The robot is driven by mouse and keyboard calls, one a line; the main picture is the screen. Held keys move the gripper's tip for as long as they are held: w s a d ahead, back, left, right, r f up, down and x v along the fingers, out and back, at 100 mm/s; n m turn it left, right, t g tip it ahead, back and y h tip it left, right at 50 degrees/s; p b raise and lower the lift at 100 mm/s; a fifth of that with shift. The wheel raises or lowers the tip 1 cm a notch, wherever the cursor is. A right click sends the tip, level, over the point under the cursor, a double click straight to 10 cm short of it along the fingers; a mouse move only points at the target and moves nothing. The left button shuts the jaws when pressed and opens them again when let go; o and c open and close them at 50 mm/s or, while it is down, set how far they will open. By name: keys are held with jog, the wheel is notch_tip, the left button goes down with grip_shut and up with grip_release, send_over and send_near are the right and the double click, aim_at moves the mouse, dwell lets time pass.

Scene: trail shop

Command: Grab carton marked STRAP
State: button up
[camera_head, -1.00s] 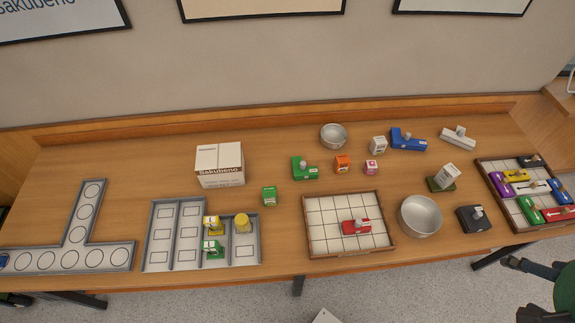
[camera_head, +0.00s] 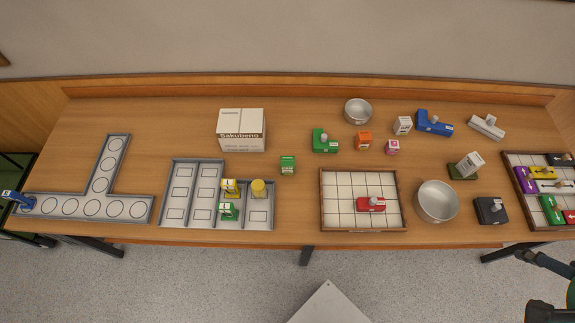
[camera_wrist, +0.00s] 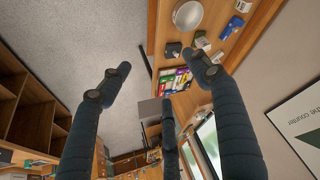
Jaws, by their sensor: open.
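Several small cartons stand on the table, and their lettering is too small to read, so I cannot tell which is marked STRAP. A white carton (camera_head: 402,125), an orange one (camera_head: 363,141) and a pink one (camera_head: 392,147) stand at the back right of centre. A green carton (camera_head: 288,165) stands near the middle. Another white carton (camera_head: 470,164) leans tilted on a dark green block. A yellow carton (camera_head: 230,187) and a green one (camera_head: 228,210) are in the grey compartment tray. My gripper (camera_wrist: 160,82) is open and empty, with its dark fingers spread, off the table's front right.
A large white box (camera_head: 242,130) stands at the back left. Two metal bowls (camera_head: 437,201) (camera_head: 358,111), a gridded tray (camera_head: 340,208) with a red block, a blue block (camera_head: 433,123) and a black block (camera_head: 490,210) crowd the right. Bare wood lies between the trays.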

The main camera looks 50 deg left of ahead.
jog(key=shift+w+a, duration=0.1)
jog(key=w+a+f+n+g+y, duration=0.1)
jog(key=w+a+f+n+g, duration=0.15)
jog(key=w+a, duration=1.05)
jog(key=w+a+f+n, duration=0.1)
jog(key=w+a+f, duration=0.15)
jog(key=a, duration=0.65)
jog(key=w+a+f+n, duration=0.15)
jog(key=a+f, duration=0.25)
jog(key=a, duration=0.5)
jog(key=s+a+f+n+g+p, duration=0.1)
jog(key=a+f, duration=0.4)
jog(key=a, duration=0.3)
jog(key=s+a+f+n+g, duration=0.1)
jog(key=s+a+f, duration=0.1)
jog(key=a+f, duration=0.4)
jog(key=s+a+f+n, duration=0.1)
jog(key=s+a+f, duration=0.4)
jog(key=a+f, duration=0.2)
jog(key=s+a+f+n+g+h, duration=0.1)
jog(key=s+a+f, duration=0.4)
jog(key=a, duration=0.5)
notch_tip(320, 180, down, 3)
jog(key=shift+s+r+p, duration=0.1)
jog(key=shift+s+p, duration=0.15)
jog(key=shift+p, duration=0.05)
